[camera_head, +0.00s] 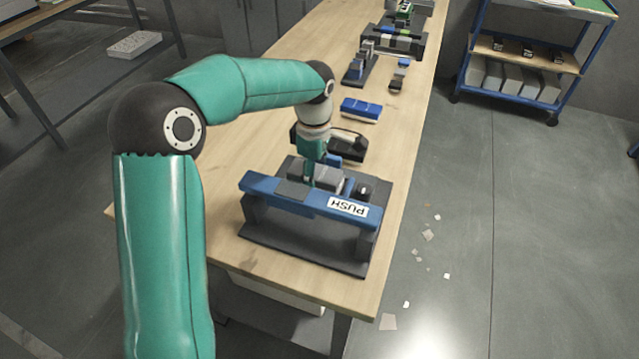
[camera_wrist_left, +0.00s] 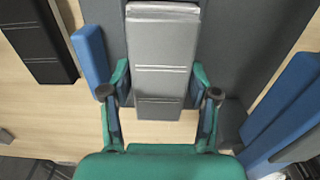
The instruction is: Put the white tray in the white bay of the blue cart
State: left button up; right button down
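My left gripper (camera_head: 312,172) reaches down at the blue-and-grey fixture marked PUSH (camera_head: 262,187) on the wooden bench. In the left wrist view its fingers (camera_wrist_left: 160,88) stand on either side of a pale grey block (camera_wrist_left: 165,50). Whether they press on it or only flank it I cannot tell. The grey block also shows in the head view (camera_head: 328,178). The blue cart (camera_head: 470,50) stands at the upper right. My right gripper is out of view.
The wooden bench (camera_head: 225,180) runs away from me with a blue block (camera_head: 361,109) and several fixtures along its right side. The cart carries grey bins (camera_head: 510,80) low down and small black items above. Paper scraps (camera_head: 428,235) lie on the otherwise open floor between bench and cart.

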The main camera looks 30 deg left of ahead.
pick_arm(q)
jog(key=shift+c, duration=1)
jog(key=shift+r+p, duration=2.35)
jog(key=shift+r, duration=0.7)
